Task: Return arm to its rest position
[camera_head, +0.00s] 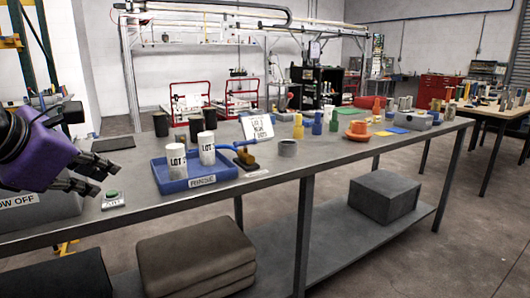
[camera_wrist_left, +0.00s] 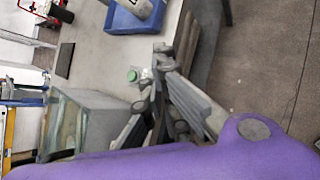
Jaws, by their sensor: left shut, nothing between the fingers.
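My left arm comes in from the left edge of the head view, with a purple gripper body. My left gripper (camera_head: 105,178) is shut and empty, near the left end of the grey workbench (camera_head: 270,184). Its fingers are above and beside a grey box (camera_head: 45,209) with a partly hidden label. In the left wrist view the gripper (camera_wrist_left: 162,58) shows with its fingertips close together, the bench edge passing beneath. My right gripper is not in view.
A green button (camera_head: 112,194) on a small plate is close to the fingers. A blue tray (camera_head: 202,181) holds white "LOT" cups (camera_head: 177,162). Dark cups (camera_head: 160,125), a sign (camera_head: 257,127) and coloured parts stand farther along. A shelf (camera_head: 330,240) below holds a grey box.

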